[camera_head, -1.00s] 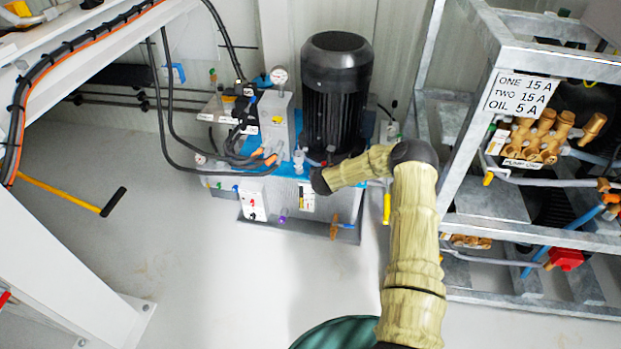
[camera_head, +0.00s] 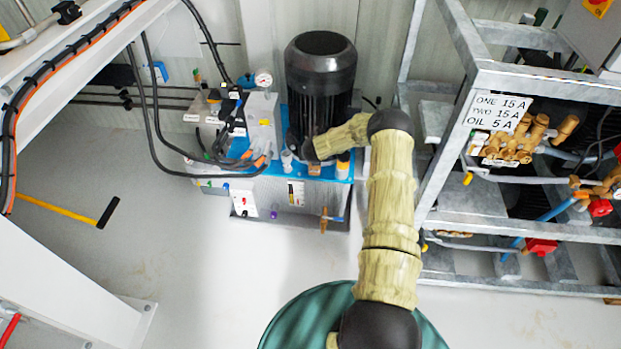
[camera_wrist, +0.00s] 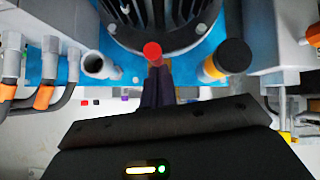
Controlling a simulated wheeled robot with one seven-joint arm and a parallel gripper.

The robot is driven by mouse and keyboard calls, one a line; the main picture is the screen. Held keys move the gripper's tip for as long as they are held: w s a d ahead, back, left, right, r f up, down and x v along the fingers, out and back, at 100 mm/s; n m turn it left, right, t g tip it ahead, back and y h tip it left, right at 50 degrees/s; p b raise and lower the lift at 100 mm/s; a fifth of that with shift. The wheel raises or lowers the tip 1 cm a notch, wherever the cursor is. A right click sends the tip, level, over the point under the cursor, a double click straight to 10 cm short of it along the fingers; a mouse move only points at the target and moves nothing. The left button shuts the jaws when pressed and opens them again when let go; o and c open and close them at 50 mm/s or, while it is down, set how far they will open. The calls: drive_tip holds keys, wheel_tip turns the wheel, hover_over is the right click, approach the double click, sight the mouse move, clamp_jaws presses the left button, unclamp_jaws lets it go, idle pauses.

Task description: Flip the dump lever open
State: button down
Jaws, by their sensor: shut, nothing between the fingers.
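In the wrist view my gripper (camera_wrist: 156,75) is shut and empty. Its dark fingers point at a small red-topped part (camera_wrist: 152,50) at the foot of the black motor (camera_wrist: 160,18); I cannot tell whether they touch it. I cannot tell for sure which part is the dump lever; this red-topped part is the nearest candidate. In the head view my wrist is beside the lower part of the motor (camera_head: 320,75), over the blue top of the pump unit (camera_head: 265,170), and my fingers cannot be made out.
An open grey pipe stub (camera_wrist: 97,65) and a black-capped orange-banded cylinder (camera_wrist: 228,60) stand either side of my fingers. A metal pump rack (camera_head: 480,205) is on the right. Black hoses (camera_head: 150,110) hang at the left. Floor (camera_head: 190,260) in front is clear.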

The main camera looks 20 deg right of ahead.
drive_tip(key=shift+w+d+r, duration=0.6)
drive_tip(key=shift+w+r, duration=0.15)
drive_tip(key=shift+w, duration=0.1)
drive_tip(key=shift+w+r, duration=0.1)
drive_tip(key=shift+a, duration=0.1)
drive_tip(key=d+p+v, duration=0.1)
drive_tip(key=p+v, duration=0.1)
drive_tip(key=v, duration=0.9)
drive_tip(key=shift+r, duration=0.15)
